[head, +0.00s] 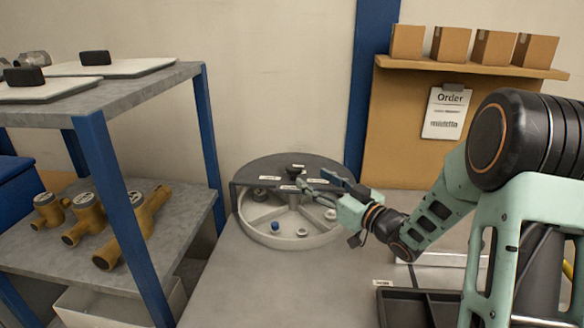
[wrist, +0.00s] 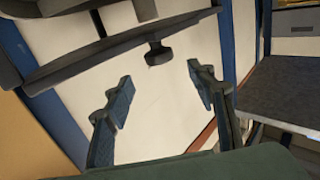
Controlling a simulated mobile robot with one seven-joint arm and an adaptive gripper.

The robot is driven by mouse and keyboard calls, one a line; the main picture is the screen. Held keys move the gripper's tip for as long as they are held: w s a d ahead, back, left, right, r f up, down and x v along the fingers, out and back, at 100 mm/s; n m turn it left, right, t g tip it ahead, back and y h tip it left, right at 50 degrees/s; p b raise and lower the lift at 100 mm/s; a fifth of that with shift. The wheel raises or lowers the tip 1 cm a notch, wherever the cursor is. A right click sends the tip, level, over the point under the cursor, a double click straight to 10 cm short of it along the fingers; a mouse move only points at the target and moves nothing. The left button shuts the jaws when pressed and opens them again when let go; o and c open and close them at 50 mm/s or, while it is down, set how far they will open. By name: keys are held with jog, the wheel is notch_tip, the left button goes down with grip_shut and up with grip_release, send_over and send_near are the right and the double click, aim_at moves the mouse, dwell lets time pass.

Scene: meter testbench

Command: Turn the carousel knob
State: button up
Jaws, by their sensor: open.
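The carousel (head: 246,222) is a round light-grey tray with spoke-like dividers, its back half covered by a dark lid. In the wrist view the knob (wrist: 158,53) shows as a dark stem with a wider head. My gripper (head: 318,186) reaches in from the right, close to the knob. Its two blue fingers are spread with nothing between them (wrist: 162,92). In the wrist view the knob lies beyond the fingertips, roughly in line with the gap, and appears apart from both.
Small parts, including a blue one (head: 275,226), lie in the open carousel compartments. A grey shelf with blue posts (head: 122,215) and brass meters (head: 135,228) stands at left. A dark tray (head: 425,306) is at front right. The bench left of it is clear.

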aim_at(299, 170)
jog(key=x, duration=0.9)
jog(key=shift+w+a, duration=0.2)
jog(key=c, duration=1.2)
jog(key=shift+o, duration=0.2)
